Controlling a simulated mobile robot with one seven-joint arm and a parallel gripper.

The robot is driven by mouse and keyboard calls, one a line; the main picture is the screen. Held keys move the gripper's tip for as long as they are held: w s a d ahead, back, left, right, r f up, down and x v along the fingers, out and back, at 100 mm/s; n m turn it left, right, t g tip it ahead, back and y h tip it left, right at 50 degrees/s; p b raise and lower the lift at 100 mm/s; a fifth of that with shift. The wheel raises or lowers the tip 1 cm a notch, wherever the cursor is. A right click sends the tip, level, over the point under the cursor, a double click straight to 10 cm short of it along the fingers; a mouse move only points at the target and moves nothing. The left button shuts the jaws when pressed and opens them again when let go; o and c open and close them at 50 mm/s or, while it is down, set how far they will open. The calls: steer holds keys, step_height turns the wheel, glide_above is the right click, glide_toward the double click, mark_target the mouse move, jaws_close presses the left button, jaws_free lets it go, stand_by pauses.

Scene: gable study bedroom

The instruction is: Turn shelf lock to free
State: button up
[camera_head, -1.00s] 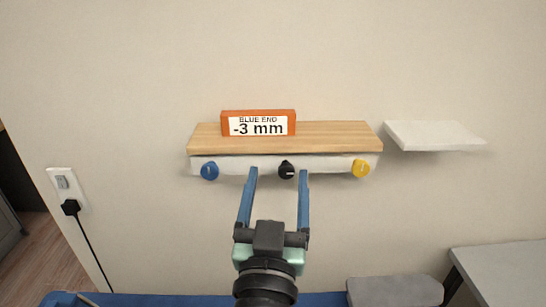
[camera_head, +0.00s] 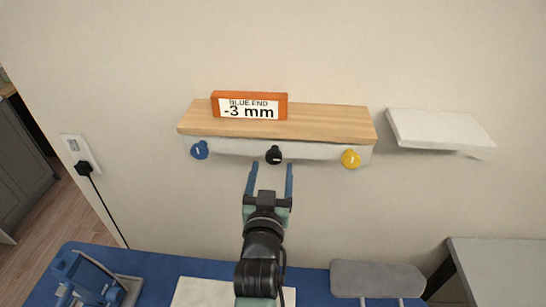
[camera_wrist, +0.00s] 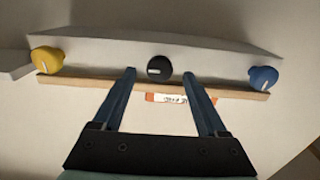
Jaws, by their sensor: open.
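A wooden shelf (camera_head: 340,122) on a white rail (camera_head: 320,150) is fixed to the wall. A black knob (camera_head: 275,155) with a white pointer mark sits at the middle of the rail. A blue knob (camera_head: 200,150) is at the left end and a yellow knob (camera_head: 351,159) at the right end. An orange-framed sign (camera_head: 249,106) on the shelf reads "BLUE END -3 mm". My gripper (camera_head: 271,168) is open and empty just below the black knob. In the wrist view, the black knob (camera_wrist: 159,68) appears between the two blue fingers, with its mark towards the yellow knob (camera_wrist: 47,60). Contact is not visible.
A white wall shelf (camera_head: 440,128) is to the right. A wall socket (camera_head: 80,150) with a black plug and cord is at the left. Below are a grey cushioned seat (camera_head: 377,279) and a grey table (camera_head: 505,268). The wall around the rail is bare.

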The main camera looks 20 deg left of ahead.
mark_target(273, 160)
steer(key=shift+x, duration=1.65)
jaws_close()
